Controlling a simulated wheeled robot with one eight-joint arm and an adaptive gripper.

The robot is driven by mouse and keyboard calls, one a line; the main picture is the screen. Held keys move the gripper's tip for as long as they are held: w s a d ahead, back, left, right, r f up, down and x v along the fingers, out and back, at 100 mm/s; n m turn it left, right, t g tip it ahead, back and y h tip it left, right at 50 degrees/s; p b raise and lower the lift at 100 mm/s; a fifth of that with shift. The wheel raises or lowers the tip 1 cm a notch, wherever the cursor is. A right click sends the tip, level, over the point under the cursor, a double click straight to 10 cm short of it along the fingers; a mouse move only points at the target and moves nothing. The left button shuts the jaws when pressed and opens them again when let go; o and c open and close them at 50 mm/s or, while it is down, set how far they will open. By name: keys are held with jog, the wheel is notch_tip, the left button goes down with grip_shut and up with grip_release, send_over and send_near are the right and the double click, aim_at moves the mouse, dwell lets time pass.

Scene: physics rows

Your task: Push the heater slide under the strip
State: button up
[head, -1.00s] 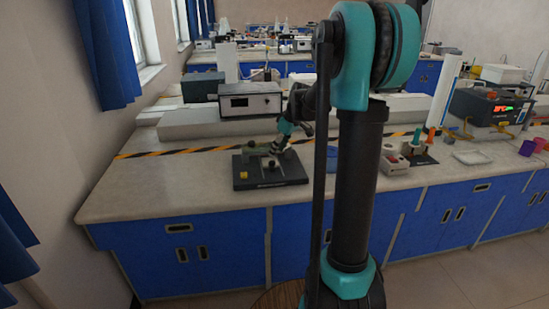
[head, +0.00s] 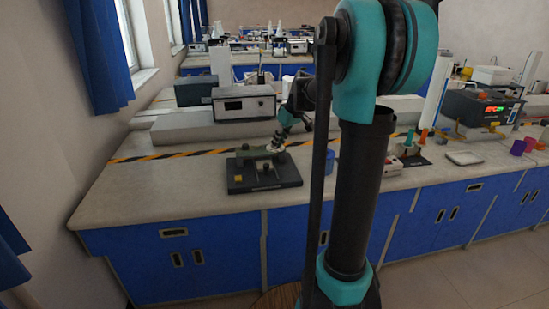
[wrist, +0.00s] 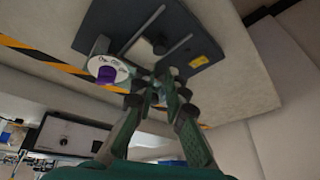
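A dark base plate (head: 250,184) stands on the bench, with a small yellow label on its near left part. It also shows in the wrist view (wrist: 205,30), with a thin pale metal bar (wrist: 143,29) and a black knob (wrist: 160,46) on it. A white round piece with a purple centre (wrist: 97,69) is at the plate's edge, left of my fingertips. I cannot tell for sure which part is the heater slide or the strip. In the head view my gripper (head: 272,147) is over the plate's far right part.
A grey box with a dark display (head: 245,103) stands behind the plate on a raised ledge. Black and yellow tape (head: 190,154) runs along the bench. A blue cup (head: 330,163) and a small stand with coloured handles (head: 412,158) are to the right. Bench left of the plate is clear.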

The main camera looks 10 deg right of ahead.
jog(key=m, duration=0.1)
jog(key=s+m, duration=0.1)
jog(key=m, duration=0.2)
jog(key=shift+s+d+f+m, duration=0.15)
jog(key=shift+d+f+m, duration=0.1)
jog(key=shift+m, duration=0.15)
grip_shut()
jog(key=s+d+f+m+t, duration=0.15)
jog(key=s+m, duration=0.25)
jog(key=m, duration=1.1)
jog(key=m+t, duration=0.3)
jog(key=m, duration=1.4)
send_near(267, 170)
jog(key=f, duration=0.1)
jog(key=d+f, duration=0.1)
jog(key=f, duration=0.1)
jog(key=shift+s+d+y, duration=0.15)
jog(key=shift+s+y, duration=0.05)
jog(key=shift+y, duration=0.2)
jog(key=w, duration=0.1)
jog(key=w+a, duration=0.1)
jog(key=shift+w+a+f, duration=0.2)
jog(key=shift+w+f, duration=0.1)
jog(key=shift+w, duration=0.1)
jog(key=shift+w+a, duration=0.3)
jog(key=shift+w, duration=0.2)
